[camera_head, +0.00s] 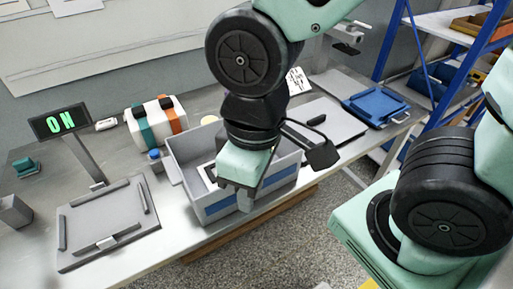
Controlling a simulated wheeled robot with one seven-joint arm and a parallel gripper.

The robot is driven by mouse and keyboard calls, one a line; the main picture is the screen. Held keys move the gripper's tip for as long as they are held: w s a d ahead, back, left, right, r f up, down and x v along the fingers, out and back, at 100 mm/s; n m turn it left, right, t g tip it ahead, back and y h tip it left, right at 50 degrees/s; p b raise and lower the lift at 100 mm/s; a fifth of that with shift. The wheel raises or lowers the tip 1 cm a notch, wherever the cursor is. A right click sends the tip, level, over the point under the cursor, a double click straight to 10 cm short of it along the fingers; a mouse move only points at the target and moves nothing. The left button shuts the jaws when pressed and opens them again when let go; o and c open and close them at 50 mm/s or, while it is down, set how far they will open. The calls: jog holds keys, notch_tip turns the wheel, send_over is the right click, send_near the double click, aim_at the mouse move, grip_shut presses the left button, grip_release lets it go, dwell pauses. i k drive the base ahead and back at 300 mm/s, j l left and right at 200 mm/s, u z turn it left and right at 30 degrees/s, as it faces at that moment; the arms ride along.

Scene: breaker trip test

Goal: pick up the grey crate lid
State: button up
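My arm hides part of the crate's inside. The fingertips are too hidden to tell if they are open.
A white, teal and orange case (155,121) is behind the crate. A flat grey panel (338,124) and a blue lid (376,106) lie to the right. Blue shelving (386,40) stands at far right.

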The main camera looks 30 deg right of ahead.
aim_at(316, 123)
jog(key=i+j, duration=0.2)
jog(key=i+j+z, duration=0.1)
jog(key=z, duration=0.25)
jog(key=i+j+z, duration=0.15)
jog(key=z, duration=0.15)
jog(key=i+j+z, duration=0.15)
jog(key=z, duration=1.1)
